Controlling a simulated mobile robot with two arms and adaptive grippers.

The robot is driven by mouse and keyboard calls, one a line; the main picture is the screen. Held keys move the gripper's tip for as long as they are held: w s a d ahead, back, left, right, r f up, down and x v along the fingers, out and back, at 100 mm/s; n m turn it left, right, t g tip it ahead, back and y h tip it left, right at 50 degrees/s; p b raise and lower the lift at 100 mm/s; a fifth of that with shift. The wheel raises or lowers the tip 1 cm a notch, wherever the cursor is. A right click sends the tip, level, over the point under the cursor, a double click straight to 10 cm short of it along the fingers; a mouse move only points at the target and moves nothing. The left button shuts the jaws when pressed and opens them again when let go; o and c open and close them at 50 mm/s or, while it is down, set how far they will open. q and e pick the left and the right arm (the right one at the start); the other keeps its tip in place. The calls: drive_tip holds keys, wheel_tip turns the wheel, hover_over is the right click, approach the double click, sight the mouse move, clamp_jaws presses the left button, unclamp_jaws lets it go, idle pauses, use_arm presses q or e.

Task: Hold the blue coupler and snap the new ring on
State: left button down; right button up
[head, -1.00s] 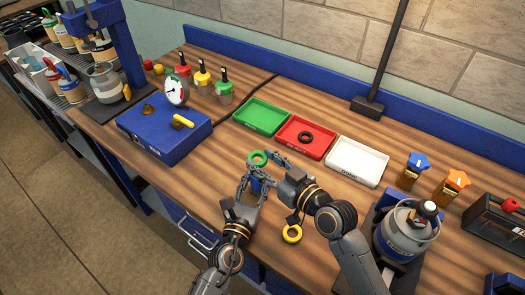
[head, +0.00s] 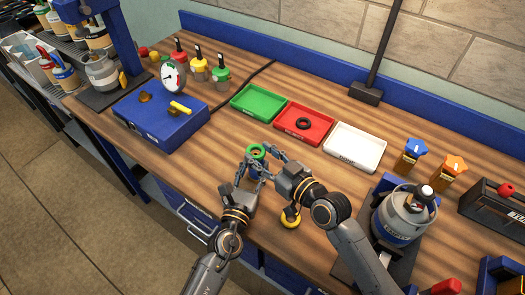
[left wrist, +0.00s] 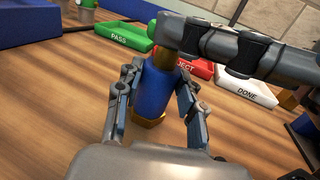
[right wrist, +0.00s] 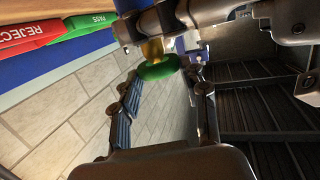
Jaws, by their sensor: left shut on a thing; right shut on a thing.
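The blue coupler (left wrist: 153,90) stands upright in the left wrist view, with a brass collar at its base. My left gripper (head: 250,174) is shut on its body, one finger on each side. The green ring (head: 256,150) is at the coupler's top end. In the right wrist view the green ring (right wrist: 158,70) is at the end of the coupler's brass neck (right wrist: 152,48). My right gripper (right wrist: 162,88) is shut on the green ring, with a finger on either side. I cannot tell how far the ring sits over the neck.
Green (head: 258,102), red (head: 305,124) and white (head: 355,147) trays lie behind the grippers; a black ring (head: 302,124) is in the red one. A yellow ring (head: 290,221) is near the front edge. A blue case (head: 160,122) is left, a grey canister (head: 400,217) right.

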drive_tip(key=shift+f, duration=0.85)
drive_tip(key=shift+f, duration=0.35)
drive_tip(key=o, duration=0.8)
drive_tip(key=shift+o, duration=0.2)
drive_tip(key=v, duration=0.7)
drive_tip(key=shift+s+d, duration=0.15)
drive_tip(key=shift+d, duration=0.05)
